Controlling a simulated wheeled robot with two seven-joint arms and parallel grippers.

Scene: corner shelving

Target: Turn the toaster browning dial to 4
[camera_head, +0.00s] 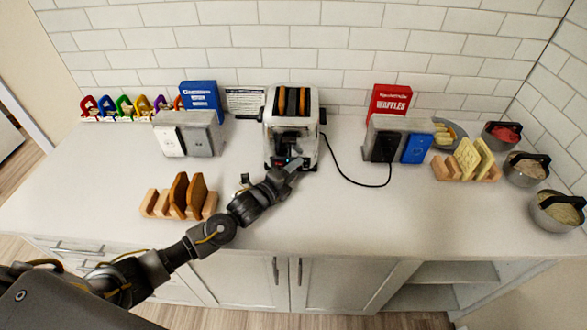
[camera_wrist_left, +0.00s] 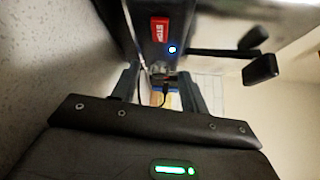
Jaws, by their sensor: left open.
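The toaster (camera_head: 309,148) stands against the back wall with dark slots on top and browned bread slices in them. My left gripper (camera_head: 286,163) is at the toaster's lower front and partly covers it. In the left wrist view, the gripper's two fingers (camera_wrist_left: 160,88) are apart, close to the toaster's dark front panel (camera_wrist_left: 157,12). A red STOP button (camera_wrist_left: 160,29), a blue light (camera_wrist_left: 172,49) and a black lever (camera_wrist_left: 260,69) show there. The browning dial and its setting cannot be made out. My right gripper is not in view.
A wooden rack (camera_head: 161,209) with bread slices stands at the front left. A waffle rack (camera_head: 447,172) and bowls are at the right.

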